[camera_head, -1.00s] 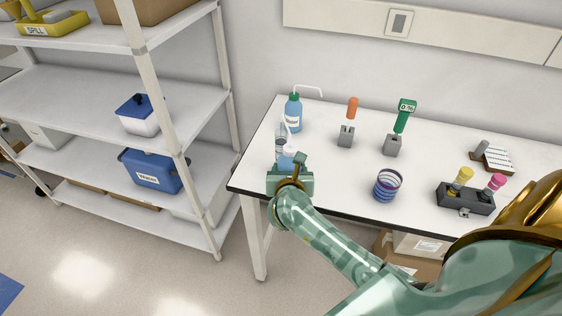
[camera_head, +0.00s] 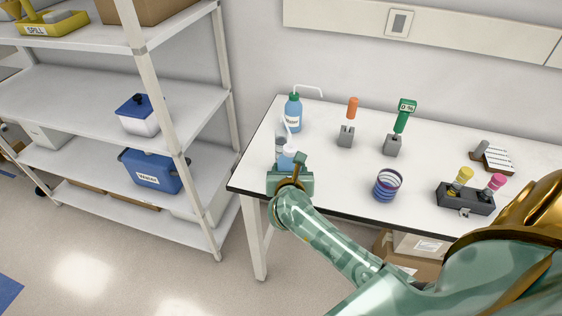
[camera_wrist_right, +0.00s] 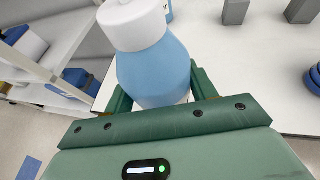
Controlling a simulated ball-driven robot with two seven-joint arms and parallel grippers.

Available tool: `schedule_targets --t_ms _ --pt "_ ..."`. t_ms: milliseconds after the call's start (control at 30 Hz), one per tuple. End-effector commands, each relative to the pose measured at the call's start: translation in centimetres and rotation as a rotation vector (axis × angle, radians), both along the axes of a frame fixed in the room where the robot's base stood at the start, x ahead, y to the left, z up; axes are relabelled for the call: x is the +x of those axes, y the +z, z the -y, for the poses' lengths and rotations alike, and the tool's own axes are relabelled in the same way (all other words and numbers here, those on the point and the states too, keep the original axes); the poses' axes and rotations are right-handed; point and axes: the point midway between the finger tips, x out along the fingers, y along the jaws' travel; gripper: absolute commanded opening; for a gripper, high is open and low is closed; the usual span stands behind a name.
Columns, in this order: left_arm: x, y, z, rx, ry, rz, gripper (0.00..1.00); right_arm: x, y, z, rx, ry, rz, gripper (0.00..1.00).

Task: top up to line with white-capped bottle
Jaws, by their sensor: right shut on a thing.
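My right gripper (camera_wrist_right: 160,85) is shut on the white-capped bottle (camera_wrist_right: 153,70), which has a pale blue body. In the head view the bottle (camera_head: 287,160) shows just beyond my right gripper (camera_head: 289,172), at the table's near left corner. Its white cap and thin spout rise above the body. My left gripper is not in view.
On the white table (camera_head: 330,178) stand a green-capped wash bottle (camera_head: 293,115), an orange-handled tool (camera_head: 352,110), a green tool with a display (camera_head: 404,115), a striped round container (camera_head: 387,186) and a dark rack (camera_head: 465,199). A shelf unit (camera_head: 150,75) is at left.

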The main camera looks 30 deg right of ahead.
Motion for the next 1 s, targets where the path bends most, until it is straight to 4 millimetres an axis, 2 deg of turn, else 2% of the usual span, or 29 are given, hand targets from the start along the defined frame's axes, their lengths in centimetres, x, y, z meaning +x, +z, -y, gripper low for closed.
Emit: schedule_targets --t_ms 267,833,1000 --pt "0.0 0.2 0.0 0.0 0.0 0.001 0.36 0.0 0.3 0.0 -0.001 0.0 0.002 0.47" --pt "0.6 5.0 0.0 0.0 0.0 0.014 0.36 0.0 5.6 0.0 -0.001 0.0 0.003 0.47" --pt "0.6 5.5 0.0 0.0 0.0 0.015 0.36 0.0 6.3 0.0 -0.001 0.0 0.002 0.47"
